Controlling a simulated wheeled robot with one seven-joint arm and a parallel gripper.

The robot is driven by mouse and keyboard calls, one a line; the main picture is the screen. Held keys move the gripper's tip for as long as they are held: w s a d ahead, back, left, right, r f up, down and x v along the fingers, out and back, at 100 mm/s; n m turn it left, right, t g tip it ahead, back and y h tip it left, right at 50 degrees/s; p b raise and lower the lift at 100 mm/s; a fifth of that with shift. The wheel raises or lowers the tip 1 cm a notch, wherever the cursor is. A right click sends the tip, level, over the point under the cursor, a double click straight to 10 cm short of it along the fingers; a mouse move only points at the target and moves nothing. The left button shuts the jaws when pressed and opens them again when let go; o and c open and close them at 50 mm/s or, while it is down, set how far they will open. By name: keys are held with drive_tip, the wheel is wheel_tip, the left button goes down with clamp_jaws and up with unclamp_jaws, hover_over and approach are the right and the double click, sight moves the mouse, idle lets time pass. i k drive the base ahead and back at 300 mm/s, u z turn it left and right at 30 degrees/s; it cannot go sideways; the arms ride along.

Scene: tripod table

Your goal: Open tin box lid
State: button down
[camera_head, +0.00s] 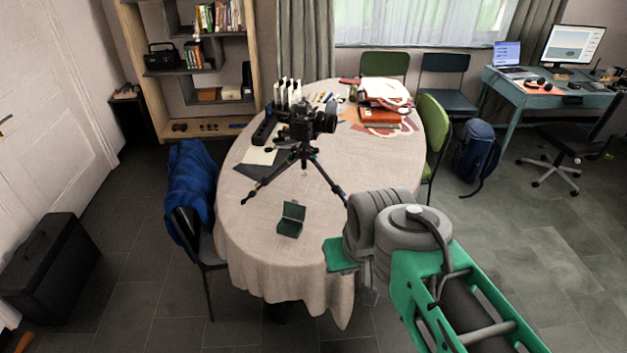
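A small dark green tin box (289,228) stands near the front edge of the oval table (262,214). Its lid (294,211) is raised at the back, and the dark inside shows. My arm comes in from the lower right, with green and grey links. Its green end part (341,254) is to the right of the tin box and apart from it. My gripper's fingers cannot be made out; they are hidden or out of the picture.
A camera on a tripod (304,138) stands behind the tin box, its legs spread on the cloth. Books and papers (382,110) lie at the back right. A blue jacket (190,185) hangs on a chair at left. Cloth around the tin box is clear.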

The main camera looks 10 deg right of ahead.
sight(291, 210)
drive_tip(key=u, duration=0.15)
drive_tip(key=i, duration=0.8)
drive_tip(key=u, duration=0.85)
drive_tip(key=i, duration=0.45)
drive_tip(key=u, duration=0.35)
